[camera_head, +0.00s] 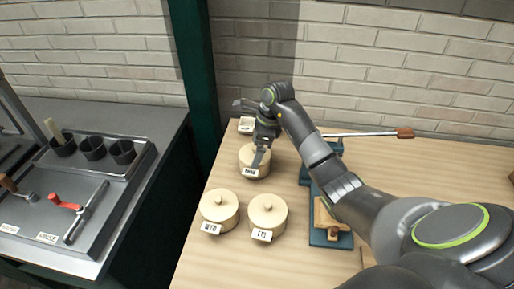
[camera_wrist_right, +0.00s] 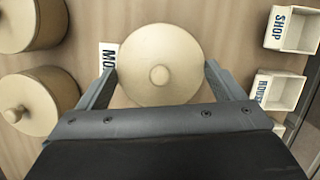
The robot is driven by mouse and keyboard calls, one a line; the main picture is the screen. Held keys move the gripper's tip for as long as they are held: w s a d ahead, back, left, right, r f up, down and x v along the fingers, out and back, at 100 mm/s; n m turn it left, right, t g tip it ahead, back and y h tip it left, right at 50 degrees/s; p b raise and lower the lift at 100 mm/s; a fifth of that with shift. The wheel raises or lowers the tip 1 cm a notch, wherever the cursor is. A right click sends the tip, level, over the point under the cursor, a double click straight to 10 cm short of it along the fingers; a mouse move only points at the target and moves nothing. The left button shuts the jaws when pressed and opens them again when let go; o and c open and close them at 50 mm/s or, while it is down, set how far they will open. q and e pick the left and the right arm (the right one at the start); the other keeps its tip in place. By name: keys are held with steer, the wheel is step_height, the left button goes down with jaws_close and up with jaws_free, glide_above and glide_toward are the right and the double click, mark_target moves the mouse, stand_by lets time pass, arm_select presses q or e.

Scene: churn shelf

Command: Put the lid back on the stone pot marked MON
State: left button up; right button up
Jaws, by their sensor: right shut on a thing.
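The stone pot marked MON (camera_head: 254,170) stands on the wooden table at the back left, its label facing front. In the wrist view its white label (camera_wrist_right: 108,52) shows only "MO", the rest covered. My right gripper (camera_head: 260,155) is directly over this pot, pointing down. In the wrist view the round cream lid (camera_wrist_right: 160,50) with its small knob lies between the two fingers of my right gripper (camera_wrist_right: 160,75), which is shut on the lid. I cannot tell whether the lid touches the pot's rim. My left gripper is out of view.
Two lidded pots, WED (camera_head: 219,210) and FRI (camera_head: 267,214), stand in front. White boxes marked SHOP (camera_wrist_right: 290,30) and HOUSE (camera_wrist_right: 278,93) show in the wrist view. A blue-based wooden device (camera_head: 330,236) stands under my right arm. A wooden-handled rod (camera_head: 365,134) lies behind.

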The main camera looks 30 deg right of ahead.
stand_by(0.4)
steer(key=o, duration=0.7)
steer(key=shift+o, duration=0.2)
steer(key=shift+r+p, duration=1.65)
steer(key=shift+r, duration=1.85)
steer(key=shift+c, duration=0.4)
jaws_close()
